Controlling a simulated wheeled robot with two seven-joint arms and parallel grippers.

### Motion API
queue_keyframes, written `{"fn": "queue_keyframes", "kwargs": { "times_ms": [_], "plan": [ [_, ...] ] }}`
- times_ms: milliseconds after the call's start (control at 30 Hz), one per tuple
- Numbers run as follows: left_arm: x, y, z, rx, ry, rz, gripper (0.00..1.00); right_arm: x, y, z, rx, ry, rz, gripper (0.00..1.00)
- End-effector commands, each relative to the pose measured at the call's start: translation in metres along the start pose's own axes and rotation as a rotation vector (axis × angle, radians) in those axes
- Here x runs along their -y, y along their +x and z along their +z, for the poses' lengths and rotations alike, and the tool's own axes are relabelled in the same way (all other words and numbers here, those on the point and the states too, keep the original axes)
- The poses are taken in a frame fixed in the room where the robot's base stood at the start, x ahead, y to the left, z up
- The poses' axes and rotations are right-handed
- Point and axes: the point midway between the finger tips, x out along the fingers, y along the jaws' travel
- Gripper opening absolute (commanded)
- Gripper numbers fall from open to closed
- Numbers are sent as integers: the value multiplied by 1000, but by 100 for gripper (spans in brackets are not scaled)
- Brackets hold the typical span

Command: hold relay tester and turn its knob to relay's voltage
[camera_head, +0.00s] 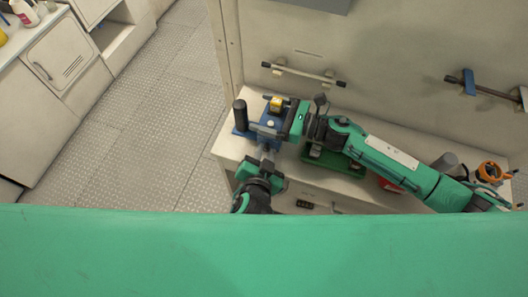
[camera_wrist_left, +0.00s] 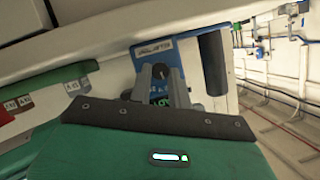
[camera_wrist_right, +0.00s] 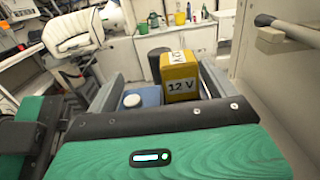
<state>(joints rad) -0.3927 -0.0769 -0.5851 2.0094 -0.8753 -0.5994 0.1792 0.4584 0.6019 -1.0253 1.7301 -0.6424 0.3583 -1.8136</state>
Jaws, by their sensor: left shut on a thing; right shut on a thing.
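The blue relay tester (camera_head: 241,132) sits at the left end of the bench, with a dark upright handle (camera_head: 240,114). A yellow relay (camera_head: 276,103) marked 12 V stands on it beside a round white button (camera_wrist_right: 132,100). My right gripper (camera_head: 265,113) is shut on the tester; its fingers lie either side of the blue body in the right wrist view. My left gripper (camera_head: 265,150) is at the tester's front face, shut on the dark knob (camera_wrist_left: 160,69). The fingers partly hide the knob and face, so its setting is unreadable.
A green tray (camera_head: 335,160) lies under my right arm. A rail (camera_head: 303,74) runs along the wall behind. Open floor lies left.

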Motion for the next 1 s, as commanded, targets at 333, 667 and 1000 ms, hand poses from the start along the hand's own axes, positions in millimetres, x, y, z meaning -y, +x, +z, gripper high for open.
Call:
{"fn": "queue_keyframes", "kwargs": {
  "times_ms": [333, 667, 1000],
  "plan": [
    [-1, 0, 0, 1, 84, -35, 0, 0, 0, 0, 0, -1, 0, 55],
    [-1, 0, 1, 2, 90, -37, 0, 0, 0, 0, 0, -1, -1, 55],
    [-1, 0, 0, 1, 90, -37, 41, 0, 0, 0, 1, -1, 0, 55]
  ]
}}
